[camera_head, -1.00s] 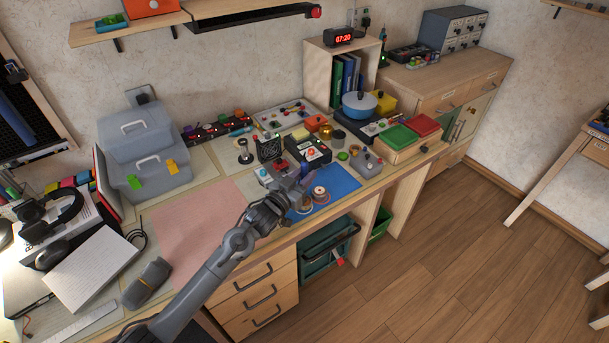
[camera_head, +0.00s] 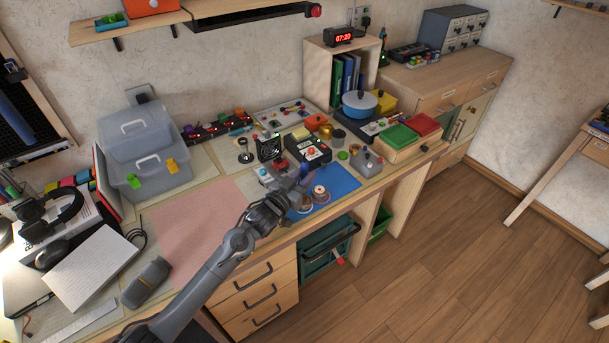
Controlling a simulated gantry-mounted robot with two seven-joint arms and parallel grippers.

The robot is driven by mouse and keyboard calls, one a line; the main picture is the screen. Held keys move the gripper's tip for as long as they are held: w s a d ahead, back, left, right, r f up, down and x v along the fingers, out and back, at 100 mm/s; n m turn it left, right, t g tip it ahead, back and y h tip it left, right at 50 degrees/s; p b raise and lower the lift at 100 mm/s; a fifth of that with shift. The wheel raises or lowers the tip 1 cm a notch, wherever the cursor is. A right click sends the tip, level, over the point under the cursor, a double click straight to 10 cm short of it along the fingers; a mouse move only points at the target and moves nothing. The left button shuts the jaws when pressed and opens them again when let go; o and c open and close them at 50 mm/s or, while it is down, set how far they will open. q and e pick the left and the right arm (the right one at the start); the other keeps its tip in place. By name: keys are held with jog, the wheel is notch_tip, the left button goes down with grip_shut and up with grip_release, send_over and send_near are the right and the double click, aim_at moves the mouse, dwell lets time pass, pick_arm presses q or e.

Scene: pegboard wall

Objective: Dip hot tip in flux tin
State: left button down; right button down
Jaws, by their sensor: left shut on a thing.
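My left gripper (camera_head: 293,189) is above the near edge of the bench, by the blue mat. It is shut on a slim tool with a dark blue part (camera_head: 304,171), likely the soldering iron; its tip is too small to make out. Several small round containers stand behind the mat: a gold-lidded jar (camera_head: 325,131), a dark tin (camera_head: 338,138) and a small green-topped one (camera_head: 342,155). I cannot tell which is the flux tin. The held tool appears apart from them. My right gripper is not in view.
The pink mat (camera_head: 200,222) is clear.

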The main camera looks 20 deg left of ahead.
aim_at(302, 168)
pick_arm(q)
jog(key=shift+p, duration=0.4)
dwell(0.6)
jog(key=shift+f, duration=0.1)
dwell(0.6)
jog(key=shift+f+b, duration=0.35)
jog(key=shift+f, duration=0.2)
dwell(0.7)
dwell(1.7)
jog(key=shift+p, duration=0.35)
notch_tip(302, 168, up, 5)
jog(key=p, duration=0.4)
jog(key=shift+p, duration=0.35)
